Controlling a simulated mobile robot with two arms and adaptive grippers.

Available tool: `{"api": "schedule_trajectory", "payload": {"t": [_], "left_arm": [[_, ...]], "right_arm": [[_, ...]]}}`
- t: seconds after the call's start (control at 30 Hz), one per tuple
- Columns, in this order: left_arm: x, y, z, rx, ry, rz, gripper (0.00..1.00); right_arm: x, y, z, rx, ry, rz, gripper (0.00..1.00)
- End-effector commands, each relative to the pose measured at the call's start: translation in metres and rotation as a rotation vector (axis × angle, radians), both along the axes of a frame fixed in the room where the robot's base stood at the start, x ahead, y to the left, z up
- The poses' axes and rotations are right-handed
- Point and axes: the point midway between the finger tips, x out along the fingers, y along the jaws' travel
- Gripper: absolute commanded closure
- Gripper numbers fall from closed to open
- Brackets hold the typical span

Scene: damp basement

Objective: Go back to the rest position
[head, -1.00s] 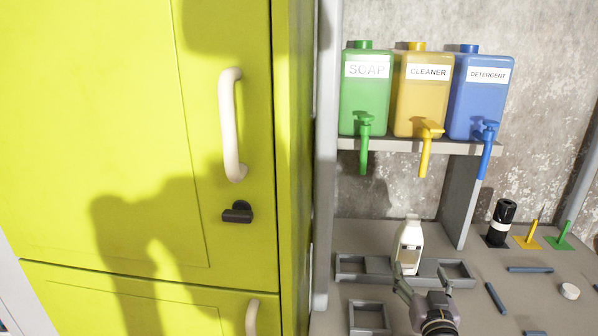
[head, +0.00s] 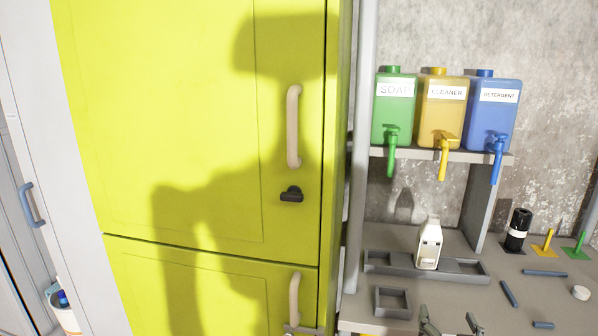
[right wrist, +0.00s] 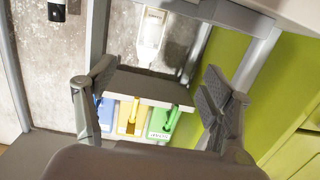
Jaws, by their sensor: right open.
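My right gripper (head: 449,319) is at the bottom edge of the head view, its two fingers apart and empty. In the right wrist view its fingers (right wrist: 160,82) are spread with nothing held between them. A white bottle (head: 429,246) stands upright in the grey tray (head: 468,267) on the workbench, beyond the gripper and clear of it. The bottle also shows upside down at the top of the right wrist view (right wrist: 152,30). My left gripper is not in view.
A yellow-green cabinet (head: 205,120) with pale handles stands left of the bench. Green soap (head: 394,115), yellow cleaner (head: 440,118) and blue detergent (head: 490,115) dispensers sit on a shelf.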

Motion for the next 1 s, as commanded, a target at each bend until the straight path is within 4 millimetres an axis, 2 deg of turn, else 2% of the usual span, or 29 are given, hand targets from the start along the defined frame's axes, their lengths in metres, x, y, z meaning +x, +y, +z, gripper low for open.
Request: {"api": "schedule_trajectory", "payload": {"t": [0.17, 0.37, 0.47, 0.6, 0.7, 1.0], "left_arm": [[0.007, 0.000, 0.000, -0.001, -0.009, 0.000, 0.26], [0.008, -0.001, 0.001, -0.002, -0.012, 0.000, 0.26], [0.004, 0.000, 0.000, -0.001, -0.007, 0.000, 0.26], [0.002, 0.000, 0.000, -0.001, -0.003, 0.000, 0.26], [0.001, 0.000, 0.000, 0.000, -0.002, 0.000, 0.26], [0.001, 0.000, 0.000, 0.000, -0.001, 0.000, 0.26]], "right_arm": [[-0.023, 0.015, -0.029, 0.000, 0.127, 0.032, 0.25], [-0.066, 0.039, -0.071, 0.001, 0.331, 0.082, 0.25], [-0.098, 0.053, -0.094, 0.002, 0.458, 0.113, 0.25], [-0.153, 0.074, -0.124, 0.001, 0.653, 0.160, 0.25], [-0.191, 0.086, -0.139, 0.001, 0.779, 0.189, 0.25], [-0.286, 0.108, -0.158, -0.003, 1.064, 0.254, 0.25]]}}
